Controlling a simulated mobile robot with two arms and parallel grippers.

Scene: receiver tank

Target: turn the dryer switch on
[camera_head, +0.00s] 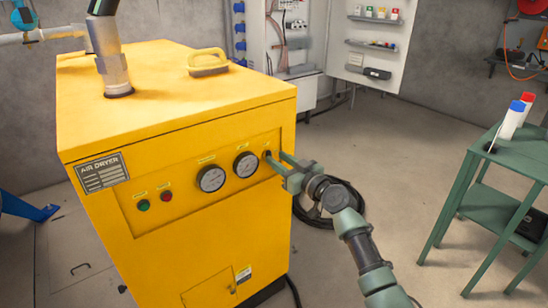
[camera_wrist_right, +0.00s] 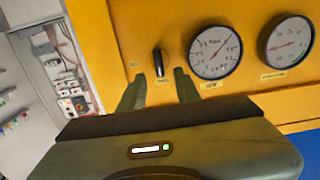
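The yellow air dryer (camera_head: 180,110) stands at the left of the head view. Its front panel carries two round gauges and a small dark switch (camera_head: 268,155) at the panel's right end. In the right wrist view the black switch lever (camera_wrist_right: 158,62) stands roughly upright, left of the gauges. My right gripper (camera_head: 279,162) is at the panel, its green fingers apart. In the wrist view the right gripper (camera_wrist_right: 159,86) is open, with one finger to each side of the switch and nothing clearly held. Contact with the lever cannot be told. My left gripper is not in view.
A green button (camera_head: 143,205) and a red button (camera_head: 166,196) sit at the panel's left. A yellow-handled brush (camera_head: 207,62) lies on the dryer. A green table (camera_head: 510,155) stands at the right. A black coiled hose (camera_head: 350,210) lies on the floor behind my right arm.

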